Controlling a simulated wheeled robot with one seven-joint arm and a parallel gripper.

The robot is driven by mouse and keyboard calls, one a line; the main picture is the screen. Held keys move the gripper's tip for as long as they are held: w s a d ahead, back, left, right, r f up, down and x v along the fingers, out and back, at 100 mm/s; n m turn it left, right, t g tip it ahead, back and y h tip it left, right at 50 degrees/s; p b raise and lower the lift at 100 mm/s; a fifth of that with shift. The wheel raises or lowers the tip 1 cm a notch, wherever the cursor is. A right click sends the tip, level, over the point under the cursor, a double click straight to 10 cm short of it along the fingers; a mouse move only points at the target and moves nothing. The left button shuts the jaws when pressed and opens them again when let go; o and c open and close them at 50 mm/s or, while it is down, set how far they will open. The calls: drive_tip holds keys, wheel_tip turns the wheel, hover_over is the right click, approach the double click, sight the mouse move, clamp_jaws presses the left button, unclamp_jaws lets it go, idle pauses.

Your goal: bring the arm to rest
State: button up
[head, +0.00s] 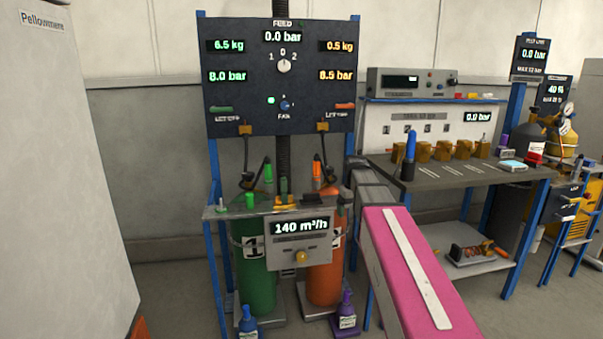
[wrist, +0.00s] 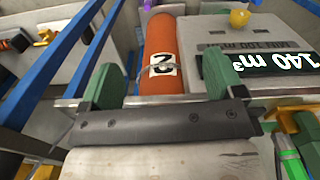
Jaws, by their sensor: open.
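My arm, pink with a white stripe (head: 413,262), reaches from the lower right of the head view toward the two-cylinder stand. Its grey far links (head: 372,183) end close to the right side of the stand. I cannot clearly make out the fingers in the head view. In the wrist view my gripper (wrist: 162,80) shows two green finger pads set wide apart, with nothing held between them. The orange cylinder (wrist: 164,42), marked 2, shows beyond the gap. I cannot tell whether any part of the gripper touches the stand.
The stand holds a green cylinder (head: 257,282) and the orange one (head: 323,284), below a dark panel (head: 280,119) and a 140 m³/h display box (head: 300,240). A workbench (head: 450,176) with a blue-handled tool (head: 410,146) is to the right. A white cabinet (head: 60,180) stands left.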

drive_tip(key=s+f+m, duration=0.3)
drive_tip(key=s+f, duration=1.6)
drive_tip(key=f, duration=0.4)
drive_tip(key=shift+s, duration=0.15)
